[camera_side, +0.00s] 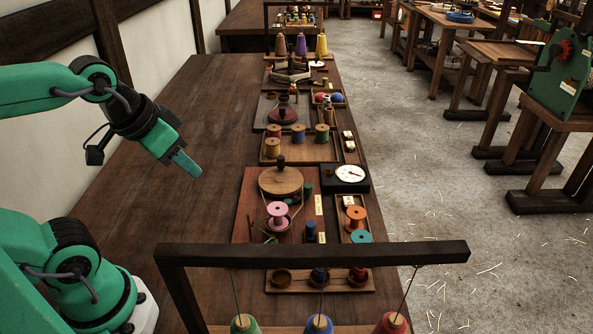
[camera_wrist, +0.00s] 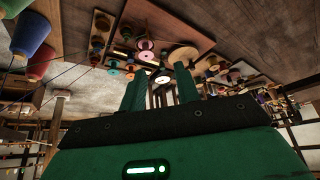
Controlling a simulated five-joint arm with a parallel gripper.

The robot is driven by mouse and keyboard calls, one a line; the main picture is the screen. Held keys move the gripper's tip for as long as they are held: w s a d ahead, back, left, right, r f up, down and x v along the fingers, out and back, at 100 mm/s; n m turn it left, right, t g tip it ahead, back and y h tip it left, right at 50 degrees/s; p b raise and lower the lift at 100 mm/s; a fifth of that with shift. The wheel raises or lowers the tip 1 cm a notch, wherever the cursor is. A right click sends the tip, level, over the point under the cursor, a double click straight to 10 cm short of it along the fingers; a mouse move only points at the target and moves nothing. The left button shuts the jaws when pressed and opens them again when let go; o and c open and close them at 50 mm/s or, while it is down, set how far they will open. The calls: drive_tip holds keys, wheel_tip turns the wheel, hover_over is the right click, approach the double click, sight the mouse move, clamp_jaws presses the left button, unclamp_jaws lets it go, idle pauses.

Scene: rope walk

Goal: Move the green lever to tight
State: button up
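My gripper (camera_side: 186,164) hangs in the air over the left part of the bench, left of the wooden board (camera_side: 249,205). In the wrist view its two green fingers stand apart with nothing between them, so it is open (camera_wrist: 160,92). I cannot make out the green lever for certain. A small green piece (camera_side: 271,239) shows on the board below the pink spool (camera_side: 278,213), but its shape is too small to tell. No "tight" mark is readable; a small pale label (camera_side: 319,205) stands at the board's right side.
A round wooden disc (camera_side: 281,181) sits on the board, with a white dial (camera_side: 349,173) to its right. Orange (camera_side: 355,214) and teal spools stand in a tray at the right. A dark frame (camera_side: 310,254) with hanging cones crosses the near end. The left bench is clear.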

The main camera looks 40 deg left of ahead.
drive_tip(key=m+g, duration=0.6)
drive_tip(key=m, duration=0.4)
hover_over(309, 186)
wheel_tip(309, 186, down, 10)
drive_tip(key=shift+a+f, duration=0.2)
drive_tip(key=shift+f, duration=0.05)
drive_tip(key=shift+f, duration=0.1)
drive_tip(key=shift+f, duration=5.4)
drive_tip(key=shift+d, duration=0.15)
